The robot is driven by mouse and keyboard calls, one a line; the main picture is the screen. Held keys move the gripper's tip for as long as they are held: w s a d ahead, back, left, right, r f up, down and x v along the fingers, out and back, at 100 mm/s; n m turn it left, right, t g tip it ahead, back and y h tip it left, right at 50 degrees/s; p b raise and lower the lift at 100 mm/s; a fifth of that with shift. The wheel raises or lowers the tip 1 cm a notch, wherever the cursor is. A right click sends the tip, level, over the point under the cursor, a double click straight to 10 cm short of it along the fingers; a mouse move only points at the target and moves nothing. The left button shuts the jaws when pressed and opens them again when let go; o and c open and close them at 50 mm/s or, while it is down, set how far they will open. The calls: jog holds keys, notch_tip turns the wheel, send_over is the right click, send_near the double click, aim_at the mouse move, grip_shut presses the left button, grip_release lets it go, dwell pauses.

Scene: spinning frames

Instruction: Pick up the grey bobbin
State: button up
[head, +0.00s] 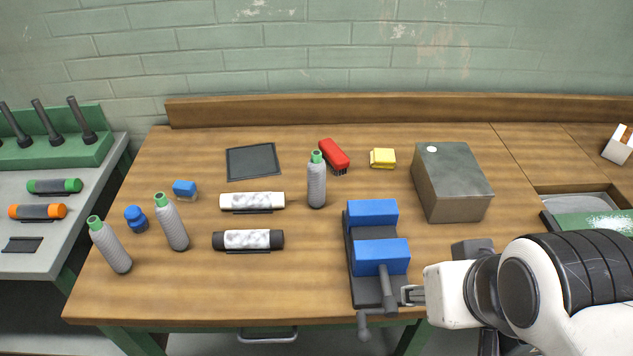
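Three grey, ribbed, bottle-shaped bobbins with green tops stand on the wooden table: one at the far left (112,250), one beside it (172,226), and one near the middle (316,184). The left two look tilted in the picture. I cannot tell which one the task means. My gripper (408,295) is at the table's front right, beside the blue-jawed vise (381,257) and well to the right of all three bobbins. It is small in view, and its finger opening is not clear. No bobbin is seen at it.
A white roll (252,201) and a black-ended roll (248,240) lie between the bobbins. A red brush (334,156) lies behind the middle bobbin. A grey metal box (452,182) stands at right. A blue knob-like item (136,219) sits between the left bobbins.

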jog(key=shift+w, duration=0.15)
jog(key=t+y, duration=0.1)
jog(key=t, duration=0.7)
send_near(314, 156)
jog(key=d+f, duration=0.1)
jog(key=d, duration=0.1)
jog(key=a+f+t, duration=0.1)
jog(key=w+a+f+t, duration=0.1)
jog(key=t, duration=0.1)
jog(key=w+a+t+h, duration=0.1)
jog(key=shift+w+f, duration=0.2)
jog(key=shift+f, duration=0.2)
jog(key=shift+w+d, duration=0.1)
jog(key=shift+w, duration=1.2)
